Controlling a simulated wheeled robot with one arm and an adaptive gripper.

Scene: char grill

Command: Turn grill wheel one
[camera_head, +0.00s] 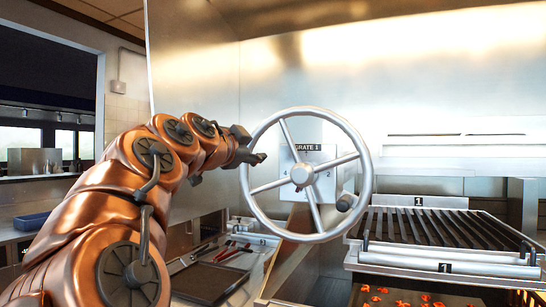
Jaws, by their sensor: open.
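The grill wheel (361,150) is a large silver spoked ring with a hub, in the middle of the head view. A plate behind it reads "GRATE 1" (306,148). A dark knob handle (345,202) sits at the ring's lower right. My gripper (259,158) is dark, at the end of my copper-coloured arm, at the wheel's left rim. Its fingers are open and overlap the rim in the picture. I cannot tell whether they touch it or are around it.
A grill grate (440,228) marked "1" lies to the right of the wheel, with glowing coals (405,302) below. A tray with tools (215,275) lies on the counter under my arm. A metal wall (430,90) stands behind the wheel. A doorway is at the left.

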